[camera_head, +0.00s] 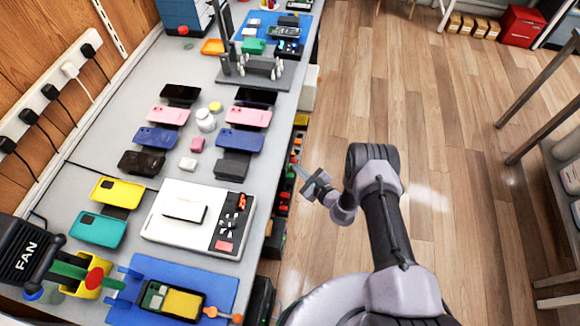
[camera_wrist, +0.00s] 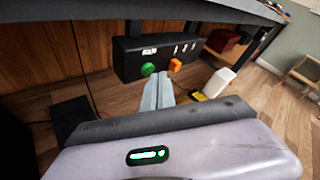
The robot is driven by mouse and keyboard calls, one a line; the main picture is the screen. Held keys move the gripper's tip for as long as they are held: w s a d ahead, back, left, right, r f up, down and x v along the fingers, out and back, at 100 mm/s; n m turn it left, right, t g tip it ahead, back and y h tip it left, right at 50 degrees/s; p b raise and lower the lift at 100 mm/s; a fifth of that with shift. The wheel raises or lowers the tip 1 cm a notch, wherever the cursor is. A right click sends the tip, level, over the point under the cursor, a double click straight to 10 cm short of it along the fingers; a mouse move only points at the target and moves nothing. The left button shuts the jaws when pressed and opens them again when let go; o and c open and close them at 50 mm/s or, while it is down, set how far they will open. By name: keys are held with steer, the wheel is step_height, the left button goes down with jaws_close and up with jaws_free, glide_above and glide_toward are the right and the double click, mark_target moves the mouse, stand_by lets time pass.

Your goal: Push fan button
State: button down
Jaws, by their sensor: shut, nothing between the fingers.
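A black control box (camera_wrist: 135,54) hangs under the table edge in the wrist view. It carries a round green button (camera_wrist: 148,69) and an orange knob or switch (camera_wrist: 175,65); its small white labels are too small to read. My gripper (camera_wrist: 158,82) is shut and empty. Its fingertips appear just below and between the two controls; whether they touch the box is unclear. In the head view my gripper (camera_head: 299,170) is just right of the table's edge, pointing towards it. A black unit marked FAN (camera_head: 28,254) stands at the table's near left.
The grey table (camera_head: 130,165) holds several phones, a white device (camera_head: 165,232) and a blue mat (camera_head: 150,268). In the wrist view, a dark table leg (camera_wrist: 262,45) and a white container (camera_wrist: 216,82) stand right of the box. The wooden floor (camera_head: 430,130) is open to the right.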

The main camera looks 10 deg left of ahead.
steer(key=shift+a, duration=0.35)
stand_by(0.3)
steer(key=shift+d, duration=0.9)
steer(key=d, duration=0.6)
steer(key=shift+b, duration=0.4)
steer(key=shift+s, duration=0.1)
